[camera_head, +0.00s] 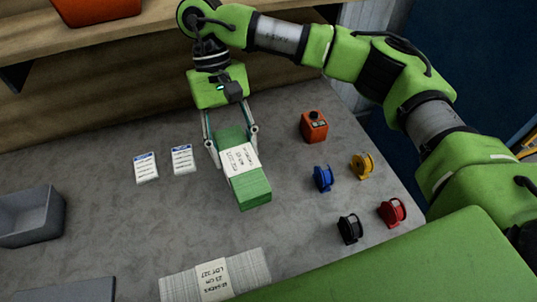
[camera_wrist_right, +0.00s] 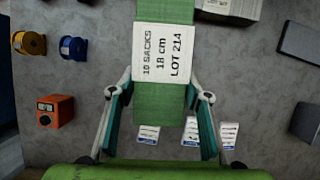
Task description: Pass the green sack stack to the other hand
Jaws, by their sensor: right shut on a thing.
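The green sack stack (camera_head: 253,190) has a white paper band with print on it. My right gripper (camera_head: 235,152) is shut on the stack, with one finger along each side near the band. In the right wrist view the stack (camera_wrist_right: 160,105) runs between the two fingers of the right gripper (camera_wrist_right: 166,92), and its band reads 10 sacks, 18 cm, lot 214. The stack appears over the grey table; whether it touches the table I cannot tell. My left gripper is not in view.
Several coloured spools, such as the blue spool (camera_head: 323,178), and an orange device (camera_head: 314,126) stand right of the stack. Printed cards (camera_head: 146,167) lie left. A grey bin (camera_head: 30,217) is at far left. A white banded stack (camera_head: 180,286) lies in front.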

